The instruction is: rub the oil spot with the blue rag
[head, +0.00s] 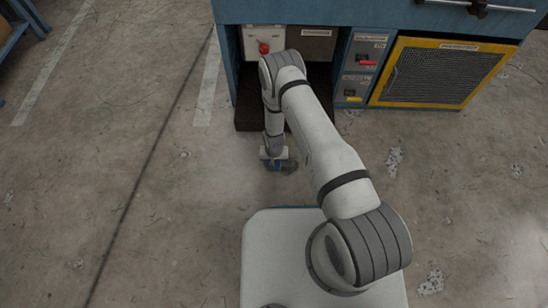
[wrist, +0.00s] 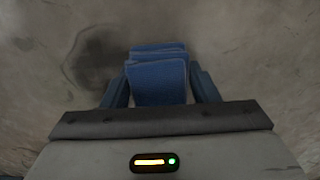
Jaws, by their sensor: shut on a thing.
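My gripper (head: 274,158) points down at the floor in front of the blue machine. In the wrist view its two fingers (wrist: 160,92) are closed on the folded blue rag (wrist: 158,80), which sticks out beyond them. The oil spot (wrist: 92,58) is a dark stain on the concrete, just left of the rag in the wrist view, and the rag covers part of its edge. In the head view the oil spot (head: 290,166) shows small and dark beside my gripper. I cannot tell whether the rag touches the floor.
The blue machine (head: 342,75) stands just beyond my gripper, with a dark recess, a red-knobbed white panel (head: 263,42), switches and a yellow-framed grille (head: 440,72). A blue leg (head: 28,14) stands at the far left. The floor on the left is clear.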

